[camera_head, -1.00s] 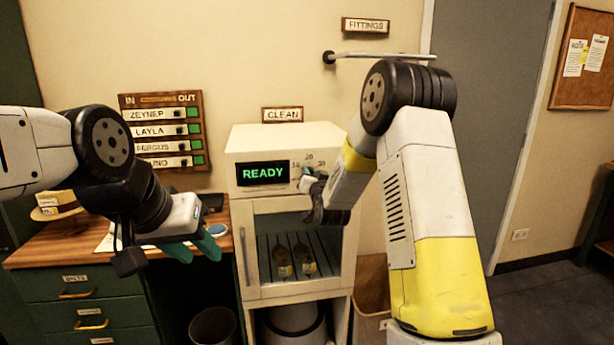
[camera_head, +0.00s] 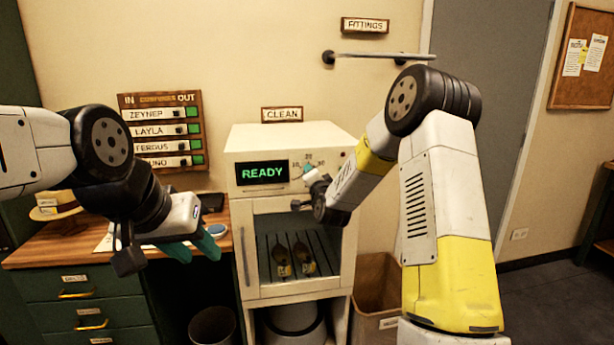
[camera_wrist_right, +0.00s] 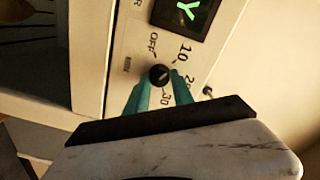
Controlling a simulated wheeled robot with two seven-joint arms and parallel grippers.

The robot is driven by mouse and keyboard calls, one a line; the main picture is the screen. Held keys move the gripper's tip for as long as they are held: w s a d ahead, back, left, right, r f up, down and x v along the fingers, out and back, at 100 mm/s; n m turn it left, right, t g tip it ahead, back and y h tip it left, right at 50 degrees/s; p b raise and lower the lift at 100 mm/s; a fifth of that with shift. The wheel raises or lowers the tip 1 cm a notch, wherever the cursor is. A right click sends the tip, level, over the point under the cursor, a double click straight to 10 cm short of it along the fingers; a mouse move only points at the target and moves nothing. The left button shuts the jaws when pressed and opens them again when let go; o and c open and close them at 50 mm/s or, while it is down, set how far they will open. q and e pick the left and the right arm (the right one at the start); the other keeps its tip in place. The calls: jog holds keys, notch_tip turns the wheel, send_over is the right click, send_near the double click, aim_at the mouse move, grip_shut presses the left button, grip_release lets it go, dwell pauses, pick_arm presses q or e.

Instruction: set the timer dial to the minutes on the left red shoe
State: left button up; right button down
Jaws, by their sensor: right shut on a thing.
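The timer dial (camera_wrist_right: 160,75) is a dark round knob on the front panel of a cream cabinet (camera_head: 247,222), with OFF, 10, 20 and 30 marked around it. My right gripper (camera_wrist_right: 160,90) has its teal fingers on either side of the knob and is shut on it. I cannot tell the knob's pointer direction. Two dark shoes, the left shoe (camera_head: 282,254) and the right shoe (camera_head: 303,252), lie behind the cabinet's glass door, with small yellow tags too small to read. My left gripper (camera_head: 192,248) is open and empty, above the desk.
A lit display (camera_head: 262,172) reads READY, left of the dial. A wooden desk (camera_head: 40,252) stands left, with a name board (camera_head: 162,132) above it. A bin (camera_head: 212,326) stands below, and a cardboard box (camera_head: 378,290) stands right of the cabinet.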

dwell(0.5)
jog(key=c, duration=1.1)
grip_release()
jog(key=s, duration=0.5)
jog(key=s+d, duration=0.1)
jog(key=s, duration=0.1)
jog(key=shift+s, duration=0.4)
jog(key=s+d+r+n+g, duration=0.1)
jog(key=s+r+n+g, duration=0.5)
jog(key=s, duration=0.6)
jog(key=s+d+n+g, duration=0.1)
jog(key=s+g, duration=0.1)
jog(key=s, duration=0.6)
jog(key=s+d+n+g, duration=0.1)
jog(key=s+n+g, duration=0.1)
jog(key=s, duration=0.7)
jog(key=s+d+f+n+g, duration=0.1)
jog(key=s+n, duration=0.1)
jog(key=s, duration=0.6)
jog(key=shift+s+d+g, duration=0.15)
jog(key=shift+d+g, duration=0.25)
